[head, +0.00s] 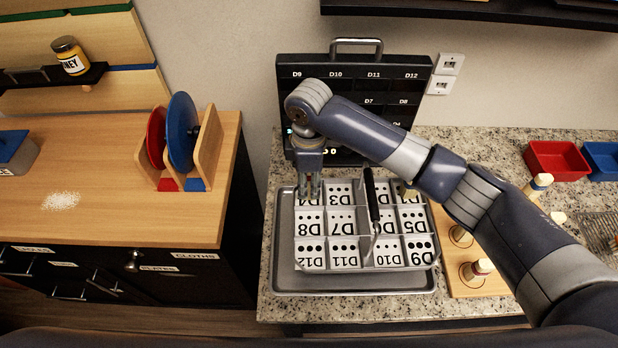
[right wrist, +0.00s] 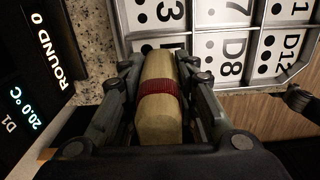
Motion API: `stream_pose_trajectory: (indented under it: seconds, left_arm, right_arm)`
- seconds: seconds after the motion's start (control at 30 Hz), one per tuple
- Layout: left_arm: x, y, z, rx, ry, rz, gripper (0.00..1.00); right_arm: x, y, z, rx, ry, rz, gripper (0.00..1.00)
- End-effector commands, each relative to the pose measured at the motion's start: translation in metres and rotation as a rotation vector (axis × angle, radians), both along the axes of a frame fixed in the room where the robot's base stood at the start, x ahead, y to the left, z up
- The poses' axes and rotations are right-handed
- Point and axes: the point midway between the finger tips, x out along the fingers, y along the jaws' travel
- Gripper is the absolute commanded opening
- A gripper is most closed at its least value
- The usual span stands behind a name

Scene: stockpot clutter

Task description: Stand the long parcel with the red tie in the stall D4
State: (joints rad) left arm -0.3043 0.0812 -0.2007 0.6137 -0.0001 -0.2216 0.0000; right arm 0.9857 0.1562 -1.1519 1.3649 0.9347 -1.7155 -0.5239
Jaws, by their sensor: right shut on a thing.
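The long parcel (right wrist: 160,112), pale tan with a red tie (right wrist: 160,105) around its middle, is between the fingers of my right gripper (right wrist: 160,105), which is shut on it. In the head view my right gripper (head: 308,190) points down at the back left corner of the white divided crate (head: 340,268), over stall D4 (head: 309,203). The gripper hides most of the parcel there. In the right wrist view the parcel's far end covers the area beside the D3 and D8 labels. I cannot tell whether its lower end is inside the stall.
The crate stands on a grey tray (head: 285,280) and has a black handle (head: 371,200) across it. A tan item (head: 408,191) stands near D1. A black display panel (head: 300,92) is behind. A wooden board with pegs (head: 478,287) lies right of the tray.

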Motion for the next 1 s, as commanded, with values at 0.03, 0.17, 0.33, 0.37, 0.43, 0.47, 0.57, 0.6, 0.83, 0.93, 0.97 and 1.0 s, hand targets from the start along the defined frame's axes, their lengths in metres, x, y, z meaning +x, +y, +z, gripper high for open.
stream_pose_trajectory:
  seconds: [0.03, 0.17, 0.33, 0.37, 0.43, 0.47, 0.57, 0.6, 0.83, 0.93, 0.97, 1.0]
  left_arm:
    - [0.009, 0.0, 0.001, -0.001, -0.013, 0.0, 0.34]
    - [0.021, -0.001, 0.002, -0.003, -0.034, 0.001, 0.34]
    - [0.018, -0.001, 0.002, -0.002, -0.028, 0.001, 0.34]
    - [0.016, -0.001, 0.001, -0.003, -0.026, 0.001, 0.34]
    - [0.013, -0.001, 0.001, -0.002, -0.02, 0.002, 0.34]
    - [0.011, 0.0, 0.001, -0.002, -0.018, 0.002, 0.34]
    - [0.007, 0.0, 0.001, -0.001, -0.011, 0.002, 0.34]
    - [0.005, 0.0, 0.001, -0.001, -0.009, 0.002, 0.34]
    - [0.004, 0.0, 0.0, -0.001, -0.007, 0.002, 0.34]
    - [0.004, 0.0, -0.005, -0.001, -0.007, 0.001, 0.34]
    - [0.004, 0.0, -0.007, -0.001, -0.007, 0.001, 0.34]
    - [0.004, 0.0, -0.01, -0.001, -0.008, 0.001, 0.34]
  right_arm:
    - [0.0, 0.0, 0.0, 0.001, -0.001, 0.001, 0.0]
    - [0.0, 0.0, 0.0, 0.001, -0.001, 0.001, 0.0]
    - [0.0, 0.0, -0.003, 0.001, 0.0, 0.0, 0.0]
    - [0.0, 0.0, -0.003, 0.001, 0.0, 0.0, 0.34]
    - [0.0, 0.0, -0.003, 0.0, 0.0, 0.0, 0.48]
    - [0.0, 0.0, -0.003, 0.0, 0.0, 0.0, 0.48]
    - [0.0, 0.0, -0.003, 0.0, 0.0, 0.0, 0.48]
    - [0.0, 0.0, -0.003, 0.0, 0.0, 0.0, 0.48]
    - [0.001, 0.0, 0.002, 0.001, -0.002, 0.001, 0.48]
    - [0.001, 0.001, 0.012, 0.003, -0.004, 0.001, 0.48]
    - [0.001, 0.001, 0.017, 0.003, -0.004, 0.002, 0.48]
    - [0.001, 0.001, 0.024, 0.003, -0.005, 0.003, 0.48]
